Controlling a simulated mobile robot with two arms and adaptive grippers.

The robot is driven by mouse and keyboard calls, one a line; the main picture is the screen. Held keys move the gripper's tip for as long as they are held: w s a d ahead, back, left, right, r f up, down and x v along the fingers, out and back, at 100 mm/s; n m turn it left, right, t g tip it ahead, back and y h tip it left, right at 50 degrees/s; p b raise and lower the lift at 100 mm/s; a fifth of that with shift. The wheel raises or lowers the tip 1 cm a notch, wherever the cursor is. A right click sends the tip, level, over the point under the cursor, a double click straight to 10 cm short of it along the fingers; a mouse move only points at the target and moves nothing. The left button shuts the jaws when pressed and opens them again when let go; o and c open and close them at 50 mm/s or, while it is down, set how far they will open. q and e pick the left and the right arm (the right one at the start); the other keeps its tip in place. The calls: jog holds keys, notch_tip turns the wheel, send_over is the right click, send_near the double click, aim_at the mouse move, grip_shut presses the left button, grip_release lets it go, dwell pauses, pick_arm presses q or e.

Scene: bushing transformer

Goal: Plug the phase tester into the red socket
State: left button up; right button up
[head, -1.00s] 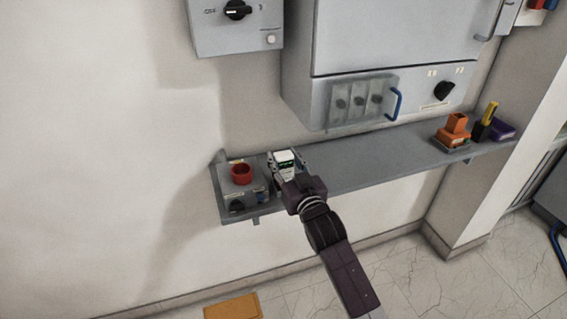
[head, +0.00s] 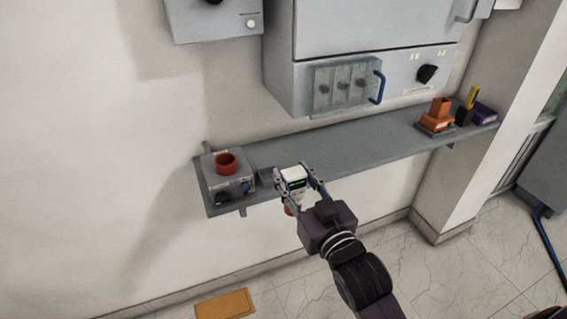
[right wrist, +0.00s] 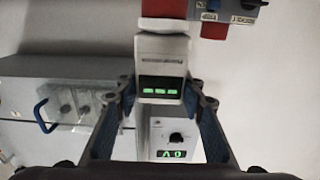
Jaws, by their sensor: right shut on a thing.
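The phase tester (head: 294,178) is a white block with a green-lit display and a red lower end. My right gripper (head: 293,170) is shut on it, with one finger on each side. It is held just in front of the shelf's front edge. In the right wrist view the tester (right wrist: 162,62) sits between the fingers, its red end toward the top of the picture. The red socket (head: 226,163) is a red ring on top of a grey box at the shelf's left end. The tester is to the right of the socket and apart from it. My left gripper is not in view.
The grey shelf (head: 350,156) is clear along its middle. Orange, yellow and purple items (head: 438,117) stand at its right end. A grey cabinet (head: 390,70) with a blue handle hangs above. An orange mat (head: 224,304) lies on the floor.

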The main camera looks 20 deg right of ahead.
jog(key=shift+s, duration=0.8)
jog(key=shift+s+r, duration=0.1)
jog(key=shift+r, duration=0.15)
notch_tip(320, 180, up, 4)
jog(key=p, duration=0.5)
jog(key=shift+r, duration=0.15)
